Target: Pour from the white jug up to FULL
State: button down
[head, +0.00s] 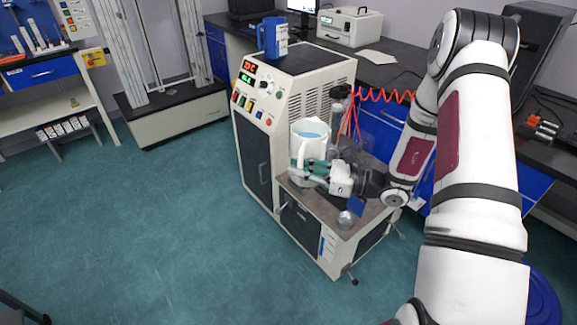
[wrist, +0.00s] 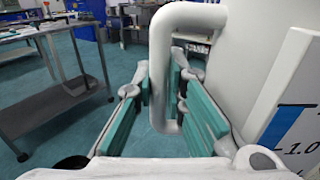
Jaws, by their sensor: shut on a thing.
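The white jug (head: 311,130) stands upright above the low front deck of the machine, with light blue liquid showing inside its open top. My gripper (head: 312,170) is at its handle side. In the wrist view my gripper's teal fingers (wrist: 165,90) are on either side of the jug's white handle (wrist: 187,14), shut on it. The jug's wall (wrist: 250,60) fills the right, with a scale label (wrist: 290,115) showing a blue bar and "1.0". I cannot tell whether its base touches the deck. A blue jug (head: 273,37) with a white label stands on the machine's top; its lettering is unreadable.
The rheometer cabinet (head: 258,150) has lit displays and buttons. Its low deck (head: 350,185) holds a small round silver object (head: 346,219). A grey cylinder (head: 338,112) and red coiled hose (head: 385,95) are close behind the jug. The green floor at left is clear.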

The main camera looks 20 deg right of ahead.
jog(key=s+d+f+b, duration=0.1)
jog(key=d+f+b, duration=0.3)
jog(key=f+b, duration=0.4)
jog(key=s+d+f+b, duration=0.2)
jog(key=d+f+b, duration=0.2)
jog(key=f+b, duration=0.5)
jog(key=s+d+f+t+b, duration=0.1)
jog(key=s+d+f+b, duration=0.1)
jog(key=d+f+b, duration=0.3)
jog(key=shift+f+h+b, duration=0.4)
jog(key=shift+f+b, duration=1.75)
jog(key=shift+b, duration=2.8)
jog(key=shift+d+m+p, duration=0.1)
jog(key=shift+m+p, duration=0.2)
jog(key=shift+p, duration=0.25)
jog(key=m+p, duration=0.1)
jog(key=f+m+p, duration=0.1)
jog(key=m+p, duration=0.1)
jog(key=s+f+m+p, duration=0.1)
jog(key=m, duration=0.1)
jog(key=shift+a+f+p, duration=0.25)
jog(key=shift+a+p, duration=0.15)
jog(key=shift+w+d+m+p, duration=0.1)
jog(key=shift+w+m+p, duration=0.05)
jog(key=shift+m+p, duration=0.7)
jog(key=shift+w+r+m+p, duration=0.1)
jog(key=shift+r+m+p, duration=0.15)
jog(key=shift+r+p, duration=0.35)
